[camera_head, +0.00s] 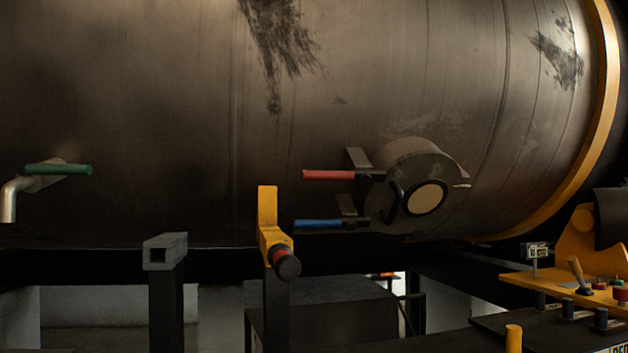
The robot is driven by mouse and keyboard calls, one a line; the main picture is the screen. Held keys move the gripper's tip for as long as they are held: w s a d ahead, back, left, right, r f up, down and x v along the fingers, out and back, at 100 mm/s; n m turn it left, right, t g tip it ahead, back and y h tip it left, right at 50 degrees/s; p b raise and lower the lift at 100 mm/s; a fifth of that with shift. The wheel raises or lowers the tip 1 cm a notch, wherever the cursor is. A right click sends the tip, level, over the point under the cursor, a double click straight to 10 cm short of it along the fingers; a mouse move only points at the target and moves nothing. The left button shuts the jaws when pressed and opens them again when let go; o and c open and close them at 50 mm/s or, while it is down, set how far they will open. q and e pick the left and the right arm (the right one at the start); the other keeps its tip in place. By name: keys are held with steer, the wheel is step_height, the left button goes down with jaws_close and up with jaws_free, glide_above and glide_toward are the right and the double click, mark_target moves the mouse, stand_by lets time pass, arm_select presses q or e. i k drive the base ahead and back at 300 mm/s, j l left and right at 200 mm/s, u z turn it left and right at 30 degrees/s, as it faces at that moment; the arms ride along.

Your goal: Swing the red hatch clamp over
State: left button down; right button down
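The red hatch clamp (328,175) shows as a red handle sticking out level to the left of the round hatch (445,177) on the big tank. Its right end joins a dark bracket at the hatch's left edge. The hatch has a black curved grip and a pale round disc (427,198) on its face. A similar clamp with a blue handle (318,223) sticks out to the left just below the red one. Neither of my grippers is in view, and nothing touches the red handle.
A yellow bracket (268,207) with a red and black knob stands on a post left of the hatch. A grey block (165,250) tops another post. A green handle (58,169) is at far left. A yellow control panel (575,284) is at right. Space left of the red handle looks clear.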

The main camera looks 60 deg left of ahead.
mark_target(364, 178)
steer(key=u, duration=2)
